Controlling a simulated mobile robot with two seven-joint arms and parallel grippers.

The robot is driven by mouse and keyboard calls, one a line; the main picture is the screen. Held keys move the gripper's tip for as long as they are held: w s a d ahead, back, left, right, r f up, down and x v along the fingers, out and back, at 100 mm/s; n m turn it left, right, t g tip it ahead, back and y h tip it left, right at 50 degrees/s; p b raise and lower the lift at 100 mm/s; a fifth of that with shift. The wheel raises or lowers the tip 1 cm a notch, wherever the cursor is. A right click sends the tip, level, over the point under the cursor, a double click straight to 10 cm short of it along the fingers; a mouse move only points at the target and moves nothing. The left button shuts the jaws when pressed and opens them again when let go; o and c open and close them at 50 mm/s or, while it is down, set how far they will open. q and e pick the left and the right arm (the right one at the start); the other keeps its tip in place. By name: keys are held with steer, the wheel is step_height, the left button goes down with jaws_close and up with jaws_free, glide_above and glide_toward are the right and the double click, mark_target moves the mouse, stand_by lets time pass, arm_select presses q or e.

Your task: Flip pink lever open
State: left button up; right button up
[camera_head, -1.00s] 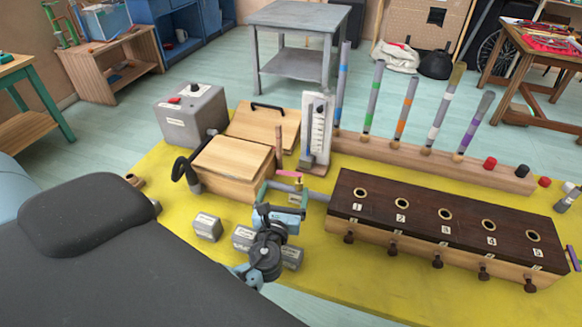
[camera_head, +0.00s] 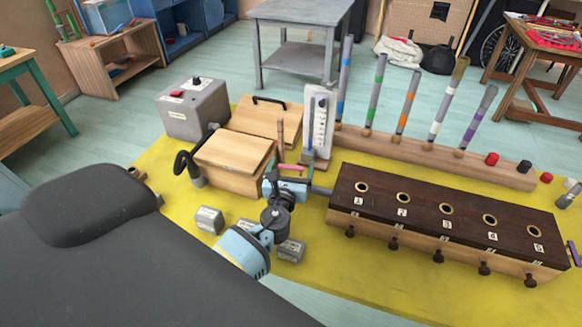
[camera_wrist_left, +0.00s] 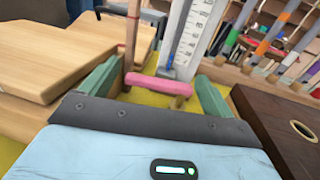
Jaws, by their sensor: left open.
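The pink lever (camera_head: 291,167) is a short bar beside the foot of the white scale panel (camera_head: 319,125), right of the wooden box (camera_head: 232,160). In the left wrist view the pink lever (camera_wrist_left: 158,85) lies crosswise between the green fingers of my left gripper (camera_wrist_left: 157,83). The fingers are spread wide, one at each end of the bar, with no clear contact visible. In the head view my left gripper (camera_head: 290,178) is low over the yellow mat, and its body partly hides the lever's surroundings. My right gripper is out of view.
A dark-topped box (camera_head: 445,215) with numbered holes stands close to the right of the gripper. Small grey blocks (camera_head: 209,219) lie near my arm. A rack (camera_head: 435,160) of coloured-banded tubes stands behind. Bare yellow mat (camera_head: 375,162) shows between the rack and the dark box.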

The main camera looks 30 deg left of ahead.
arm_select(q)
steer(key=c, duration=1)
steer(key=shift+w+a+m+t+h, duration=0.1)
steer(key=shift+m+t+h, duration=0.2)
steer(key=shift+m+h, duration=0.3)
steer(key=shift+w+m+h, duration=0.1)
steer(key=shift+m+h, duration=0.3)
steer(key=shift+h, duration=0.5)
steer(key=o, duration=1)
